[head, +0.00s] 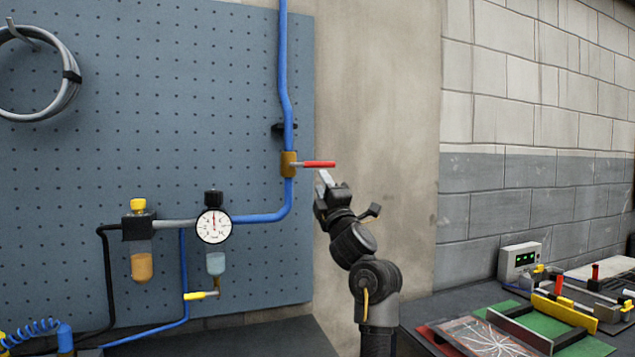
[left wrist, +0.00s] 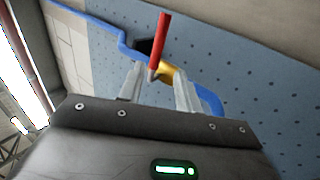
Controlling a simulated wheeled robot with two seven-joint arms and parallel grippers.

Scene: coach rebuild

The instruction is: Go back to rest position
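The red valve lever (head: 319,164) sticks out level to the right from a brass valve (head: 289,164) on the blue pipe. My left gripper (head: 325,178) is just below the lever, its fingers pointing up toward it. In the left wrist view, the two fingers of my left gripper (left wrist: 158,84) stand apart with nothing held between them. The red lever (left wrist: 161,42) and the brass valve (left wrist: 168,73) show beyond the fingertips. I cannot tell whether a finger touches the lever. My right gripper is in neither view.
The blue pegboard (head: 90,190) carries a pressure gauge (head: 213,225), a filter bowl (head: 141,262) and a coiled cable (head: 70,90). A bench at the lower right holds a green mat (head: 590,346) and a white box (head: 519,261).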

